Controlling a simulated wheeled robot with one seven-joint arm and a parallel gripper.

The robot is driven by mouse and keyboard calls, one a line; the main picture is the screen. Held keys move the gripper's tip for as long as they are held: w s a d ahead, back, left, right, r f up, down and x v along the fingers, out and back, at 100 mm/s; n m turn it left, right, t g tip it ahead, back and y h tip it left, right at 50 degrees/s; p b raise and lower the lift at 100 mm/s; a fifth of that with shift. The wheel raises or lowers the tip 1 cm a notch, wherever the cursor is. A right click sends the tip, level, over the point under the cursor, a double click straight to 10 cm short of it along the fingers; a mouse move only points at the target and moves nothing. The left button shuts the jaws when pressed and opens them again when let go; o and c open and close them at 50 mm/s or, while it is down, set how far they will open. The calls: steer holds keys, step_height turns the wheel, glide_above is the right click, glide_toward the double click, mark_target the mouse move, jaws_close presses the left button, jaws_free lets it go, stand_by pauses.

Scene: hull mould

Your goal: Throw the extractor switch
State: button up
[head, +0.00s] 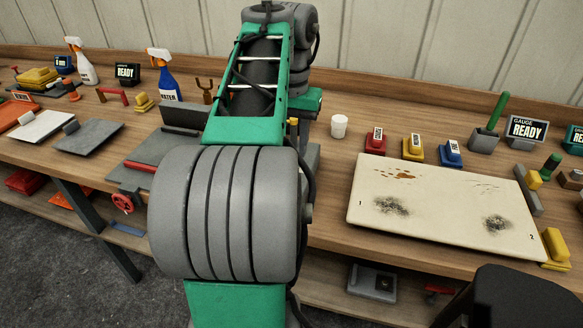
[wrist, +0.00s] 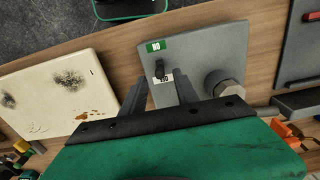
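In the wrist view a grey panel (wrist: 205,52) carries a small black switch lever (wrist: 160,69). A green label (wrist: 155,46) sits on one side of the lever and a white label (wrist: 163,79) on the other; the small print is hard to read. I cannot tell which way the lever is thrown. My gripper (wrist: 159,83) is open, with its two dark fingers apart and pointing at the panel. The lever shows between and just beyond the fingertips, and nothing is held. In the head view my arm hides the gripper and the switch.
A round grey knob (wrist: 222,82) stands on the panel close to the right finger. A stained cream board (head: 440,205) lies to the right on the wooden bench (head: 335,235). A white cup (head: 339,126) and colored blocks stand behind it. Spray bottles (head: 163,76) stand at the back left.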

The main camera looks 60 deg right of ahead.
step_height(320, 180, down, 4)
steer(key=shift+r+b, duration=0.1)
steer(key=shift+b, duration=1)
jaws_close()
